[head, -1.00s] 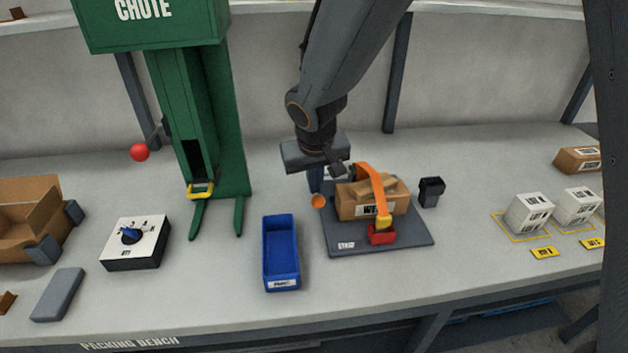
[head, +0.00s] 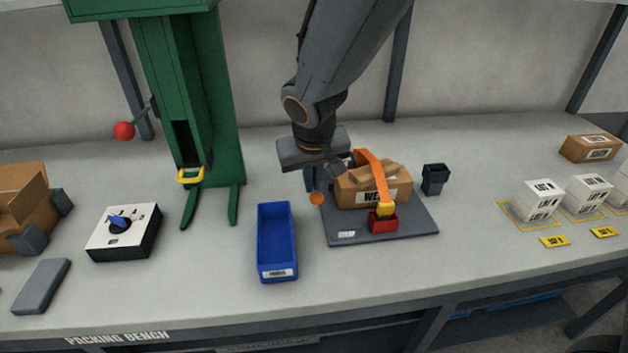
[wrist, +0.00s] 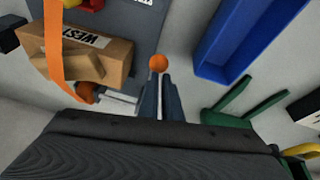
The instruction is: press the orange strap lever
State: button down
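An orange strap (head: 371,170) runs over a brown carton (head: 346,192) on a dark grey plate (head: 404,230). It ends at a yellow tongue (head: 386,209) in a red buckle (head: 383,223). An orange ball (head: 316,198), seemingly the lever's knob, is at the plate's left side; it also shows in the wrist view (wrist: 158,63). In the wrist view, a pale bar (wrist: 118,98) with an orange end lies beside the carton. My gripper (wrist: 161,84) points down with its fingers close together, apparently shut and empty, just short of the ball. Contact cannot be told.
A blue bin (head: 277,240) stands left of the plate. The green chute (head: 217,120) with its prongs is further left, near a dial box (head: 124,232). A small dark cup (head: 434,179) stands right of the plate. White boxes (head: 538,202) are at the right.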

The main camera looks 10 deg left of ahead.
jog(key=p+v, duration=0.1)
jog(key=v, duration=1)
jog(key=shift+s, duration=0.45)
jog(key=shift+a+r, duration=0.1)
jog(key=shift+r, duration=0.05)
dwell(0.7)
jog(key=w+a+r+p, duration=0.1)
jog(key=w+r, duration=0.4)
jog(key=w, duration=0.2)
jog(key=shift+a+r, duration=0.3)
jog(key=shift+r, duration=0.1)
jog(key=shift+w, duration=0.1)
notch_tip(320, 180, down, 12)
jog(key=d+p, duration=0.1)
jog(key=p, duration=0.2)
jog(key=shift+w+r, duration=0.15)
jog(key=shift+r, duration=0.05)
